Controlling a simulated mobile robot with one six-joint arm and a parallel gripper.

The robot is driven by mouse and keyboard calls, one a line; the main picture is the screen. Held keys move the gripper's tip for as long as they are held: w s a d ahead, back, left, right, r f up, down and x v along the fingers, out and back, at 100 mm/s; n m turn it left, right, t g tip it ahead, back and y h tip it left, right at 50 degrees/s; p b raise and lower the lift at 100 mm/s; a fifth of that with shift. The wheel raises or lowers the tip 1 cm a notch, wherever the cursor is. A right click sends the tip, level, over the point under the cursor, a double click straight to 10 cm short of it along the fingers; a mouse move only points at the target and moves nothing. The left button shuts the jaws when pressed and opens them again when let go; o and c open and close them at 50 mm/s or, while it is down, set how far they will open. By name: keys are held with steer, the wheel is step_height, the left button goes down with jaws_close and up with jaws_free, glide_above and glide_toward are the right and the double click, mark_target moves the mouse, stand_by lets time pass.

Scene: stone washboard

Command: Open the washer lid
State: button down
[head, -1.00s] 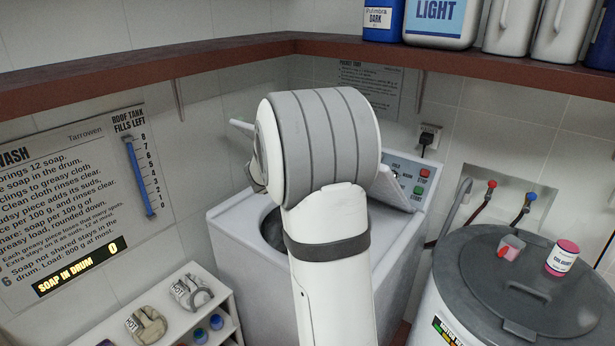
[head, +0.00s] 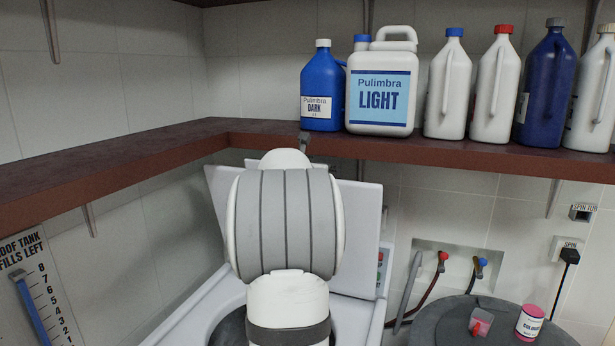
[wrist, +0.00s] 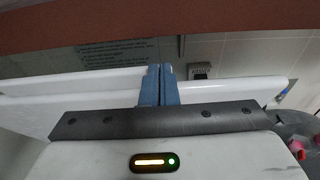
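The washer (head: 190,322) stands in the corner, its round drum opening (head: 232,328) uncovered in the head view. Its white lid (head: 362,235) stands raised, close to upright, behind my arm; my wrist link covers its middle. In the wrist view the lid's white edge (wrist: 225,88) runs across behind the fingers. My gripper (wrist: 158,72) has its two blue fingers together with only a thin line between them, at the lid's edge. I see nothing held between them; whether they touch the lid is unclear. In the head view my arm hides the fingers.
A brown shelf (head: 440,158) runs close above and behind the lid, with several bottles on it, including a white LIGHT jug (head: 381,90). A grey round tub lid (head: 445,325) at the right carries a pink jar (head: 530,322) and a red scoop (head: 481,321).

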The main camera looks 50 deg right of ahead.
steer(key=shift+w+d+r, duration=0.1)
steer(key=shift+d, duration=0.15)
steer(key=shift+s, duration=0.2)
steer(key=s+a+r, duration=0.2)
steer(key=a+r, duration=0.5)
steer(key=r, duration=0.1)
steer(key=shift+s+a, duration=0.2)
steer(key=shift+a, duration=0.2)
